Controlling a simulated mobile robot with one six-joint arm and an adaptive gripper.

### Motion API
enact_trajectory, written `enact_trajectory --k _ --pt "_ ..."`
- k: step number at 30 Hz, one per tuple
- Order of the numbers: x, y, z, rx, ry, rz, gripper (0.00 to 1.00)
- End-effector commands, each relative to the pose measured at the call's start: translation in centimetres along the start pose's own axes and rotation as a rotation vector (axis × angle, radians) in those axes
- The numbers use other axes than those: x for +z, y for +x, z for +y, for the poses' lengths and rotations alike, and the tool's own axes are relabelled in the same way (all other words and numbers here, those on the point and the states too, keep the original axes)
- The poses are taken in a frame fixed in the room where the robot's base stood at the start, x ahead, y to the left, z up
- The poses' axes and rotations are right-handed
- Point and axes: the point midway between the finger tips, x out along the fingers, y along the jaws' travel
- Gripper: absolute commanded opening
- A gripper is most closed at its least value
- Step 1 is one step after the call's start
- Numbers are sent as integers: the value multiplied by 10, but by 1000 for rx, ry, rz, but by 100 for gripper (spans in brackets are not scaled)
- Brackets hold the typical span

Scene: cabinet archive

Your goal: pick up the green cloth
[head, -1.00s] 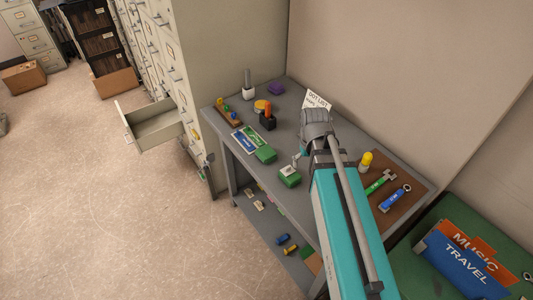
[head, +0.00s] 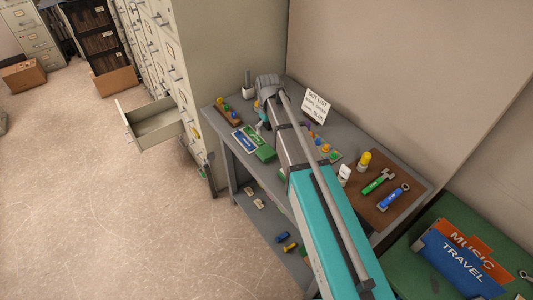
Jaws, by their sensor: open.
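A small folded green item (head: 265,154), which looks like the green cloth, lies on the grey desk (head: 225,128) near its front edge, beside the cards. My gripper (head: 260,127) is over the back left of the desk, pointing down, just behind the green item in the picture and apart from it. It is open, and I see nothing held in it. My arm covers the middle of the desk and hides what lies there.
A tray with colored pegs (head: 228,111) and a cup (head: 248,90) stand at the left. A paper sign (head: 316,106) stands at the back. A brown board (head: 400,206) holds tools at the right. An open drawer (head: 155,122) juts out at the left.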

Motion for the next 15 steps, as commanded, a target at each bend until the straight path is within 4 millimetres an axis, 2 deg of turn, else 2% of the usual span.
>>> enact_trajectory --k 15 --pt "0 32 0 0 1 0 100"
